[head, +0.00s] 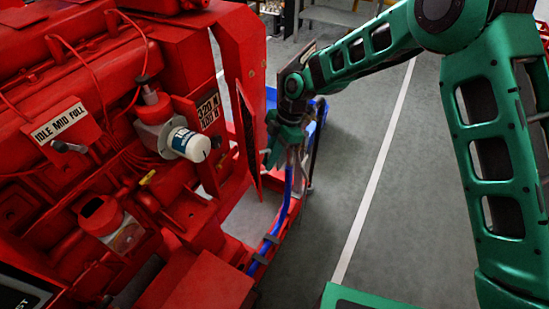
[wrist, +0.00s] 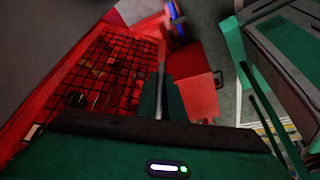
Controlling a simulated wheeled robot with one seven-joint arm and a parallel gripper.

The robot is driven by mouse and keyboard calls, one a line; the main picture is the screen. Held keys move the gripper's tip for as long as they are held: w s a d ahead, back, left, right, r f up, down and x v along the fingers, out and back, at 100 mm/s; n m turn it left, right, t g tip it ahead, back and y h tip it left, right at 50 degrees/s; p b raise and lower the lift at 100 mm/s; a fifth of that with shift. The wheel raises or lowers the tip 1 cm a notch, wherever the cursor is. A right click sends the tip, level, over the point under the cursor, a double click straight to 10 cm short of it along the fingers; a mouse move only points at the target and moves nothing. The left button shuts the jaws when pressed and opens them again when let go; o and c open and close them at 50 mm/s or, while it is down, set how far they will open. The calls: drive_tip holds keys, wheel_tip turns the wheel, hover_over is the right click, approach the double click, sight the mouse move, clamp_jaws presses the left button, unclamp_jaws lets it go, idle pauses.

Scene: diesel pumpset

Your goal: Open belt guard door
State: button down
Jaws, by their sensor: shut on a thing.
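The belt guard door (head: 247,135) shows in the head view as a thin red panel, seen nearly edge-on, at the right end of the red engine. It seems to stand at an angle to the red frame behind it; how far it is open I cannot tell. In the wrist view a red-framed black mesh panel (wrist: 112,75), apparently the guard, fills the left. My gripper (head: 288,153) is beside the door's right side.
The red engine (head: 90,120) fills the left, with a white filter (head: 188,144) sticking out. A blue hose (head: 270,243) runs along the red base below my gripper. Grey floor with a white line (head: 374,175) is clear to the right. A red box (wrist: 193,75) shows in the wrist view.

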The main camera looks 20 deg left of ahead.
sight(257, 146)
drive_tip(key=shift+w+d+r, duration=0.1)
drive_tip(key=shift+w+d, duration=0.15)
drive_tip(key=shift+w, duration=0.35)
drive_tip(key=c, duration=1.9)
unclamp_jaws()
drive_tip(key=shift+o, duration=0.2)
drive_tip(key=s+a+r, duration=0.5)
drive_tip(key=s+r, duration=0.5)
drive_tip(key=shift+s+r, duration=0.2)
drive_tip(key=shift+r, duration=0.2)
drive_tip(key=shift+a, duration=0.1)
